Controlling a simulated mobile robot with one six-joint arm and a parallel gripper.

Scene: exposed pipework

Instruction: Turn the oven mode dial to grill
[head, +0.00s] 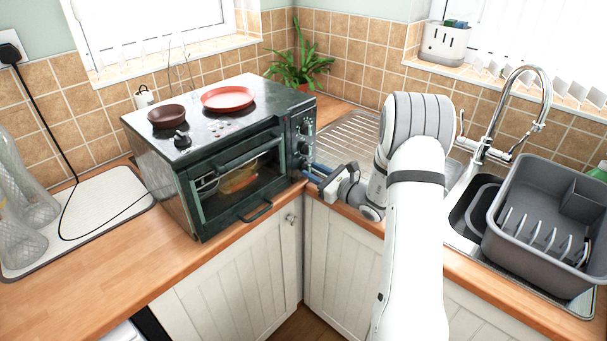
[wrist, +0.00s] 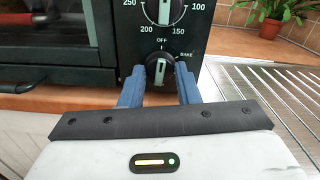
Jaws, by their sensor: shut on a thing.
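The black toaster oven (head: 205,170) stands on the wooden counter with its door closed and its control panel at the right of its front. In the wrist view, the mode dial (wrist: 161,66) has OFF printed above it and BAKE at its upper right. Its pale pointer mark points roughly upward; the exact angle is hard to read. No grill label shows; the lower part of the dial's surround is hidden by my gripper. My gripper (wrist: 161,80) has its blue fingers on either side of this dial, shut on it. In the head view, my gripper (head: 313,172) is at the panel's lower end.
A temperature dial (wrist: 163,10) sits just above the mode dial. A red plate (head: 228,98) and a brown bowl (head: 166,116) rest on the oven. A metal drainboard (head: 345,143) lies right of it, then a sink with a grey dish rack (head: 540,225). A plant (head: 298,68) stands behind.

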